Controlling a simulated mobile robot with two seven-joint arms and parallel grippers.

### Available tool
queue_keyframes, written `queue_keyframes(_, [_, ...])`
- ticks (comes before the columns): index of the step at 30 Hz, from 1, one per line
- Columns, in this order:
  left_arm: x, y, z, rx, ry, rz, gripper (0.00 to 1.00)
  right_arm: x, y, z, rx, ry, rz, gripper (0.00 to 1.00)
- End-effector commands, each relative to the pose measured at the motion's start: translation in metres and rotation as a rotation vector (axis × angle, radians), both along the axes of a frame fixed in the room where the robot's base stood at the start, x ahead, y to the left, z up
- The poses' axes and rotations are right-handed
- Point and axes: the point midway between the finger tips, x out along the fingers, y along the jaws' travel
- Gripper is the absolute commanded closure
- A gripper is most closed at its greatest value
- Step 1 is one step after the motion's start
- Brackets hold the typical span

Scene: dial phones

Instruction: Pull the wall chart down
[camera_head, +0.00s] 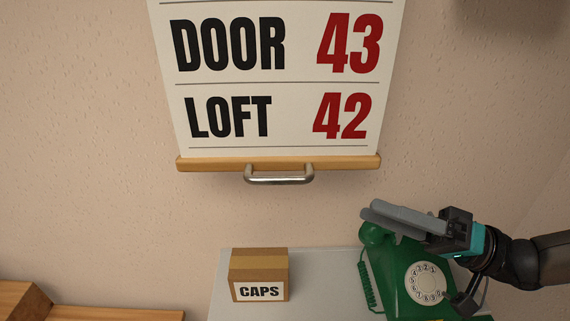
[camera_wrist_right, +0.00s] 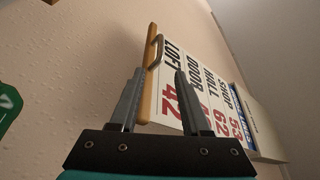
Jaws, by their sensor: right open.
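The wall chart (camera_head: 294,95) hangs partly unrolled in the head view, showing DOOR 43 and LOFT 42 in its lower rows. A wooden bar (camera_head: 215,164) runs along its bottom edge, with a metal pull handle (camera_head: 279,179) under the middle. My right gripper (camera_head: 373,213) is open and empty, below and to the right of the handle, apart from it, with its fingers pointing left. In the right wrist view, the chart (camera_wrist_right: 190,98), bar (camera_wrist_right: 148,92) and handle (camera_wrist_right: 153,51) show beyond the open fingers (camera_wrist_right: 160,75). My left gripper is out of view.
A green dial phone (camera_head: 398,277) stands on a grey table (camera_head: 325,290), just under my right gripper. A cardboard box marked CAPS (camera_head: 259,266) stands to its left. Wooden pieces (camera_head: 110,314) lie at lower left. The wall between chart and table is clear.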

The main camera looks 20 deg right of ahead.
Motion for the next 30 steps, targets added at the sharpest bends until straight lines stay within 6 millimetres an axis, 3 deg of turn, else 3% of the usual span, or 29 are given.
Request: queue_keyframes(30, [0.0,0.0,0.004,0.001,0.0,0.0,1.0,0.074,0.11,0.03,0.005,-0.006,0.002,0.53])
